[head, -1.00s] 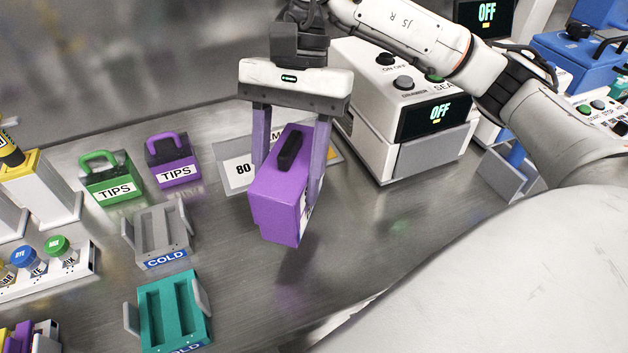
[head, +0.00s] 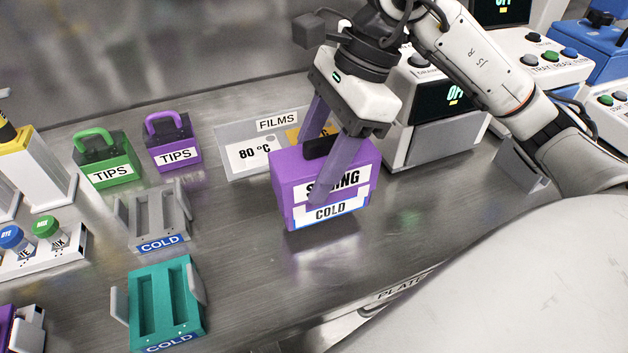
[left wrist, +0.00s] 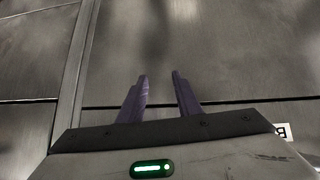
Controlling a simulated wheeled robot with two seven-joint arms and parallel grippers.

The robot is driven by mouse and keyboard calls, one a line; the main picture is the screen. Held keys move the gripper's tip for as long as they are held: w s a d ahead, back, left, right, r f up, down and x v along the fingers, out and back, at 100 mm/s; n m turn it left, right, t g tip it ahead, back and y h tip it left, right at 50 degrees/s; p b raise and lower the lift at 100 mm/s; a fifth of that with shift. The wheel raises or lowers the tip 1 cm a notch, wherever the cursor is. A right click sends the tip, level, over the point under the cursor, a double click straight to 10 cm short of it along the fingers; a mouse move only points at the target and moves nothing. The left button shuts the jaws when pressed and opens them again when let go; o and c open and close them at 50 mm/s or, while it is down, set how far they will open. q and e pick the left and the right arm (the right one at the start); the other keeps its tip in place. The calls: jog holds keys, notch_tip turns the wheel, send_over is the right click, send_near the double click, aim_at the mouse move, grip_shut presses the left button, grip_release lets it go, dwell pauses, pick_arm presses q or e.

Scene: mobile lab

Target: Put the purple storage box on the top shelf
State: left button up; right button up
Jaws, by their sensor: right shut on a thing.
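The purple storage box (head: 290,196) has a black handle on top and white labels on its front, one ending in "ING" and one reading "COLD". My right gripper (head: 318,165) is shut on the box, with one purple finger in front of its labelled face and the other behind it. The box hangs a little above the steel bench, slightly tilted in the head view. My left gripper (left wrist: 159,80) shows only in the left wrist view; its two fingers are apart with nothing between them, in front of grey metal panels. I see no top shelf in these views.
Left of the box stand a purple TIPS box (head: 172,146), a green TIPS box (head: 107,165), a grey COLD rack (head: 160,214) and a teal COLD rack (head: 165,306). A films tray (head: 238,165) lies behind the box. A white machine (head: 440,140) stands at right.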

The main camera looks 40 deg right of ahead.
jog(key=shift+f, duration=1.6)
jog(key=shift+f+b, duration=0.2)
jog(key=shift+b, duration=0.15)
jog(key=o, duration=1.4)
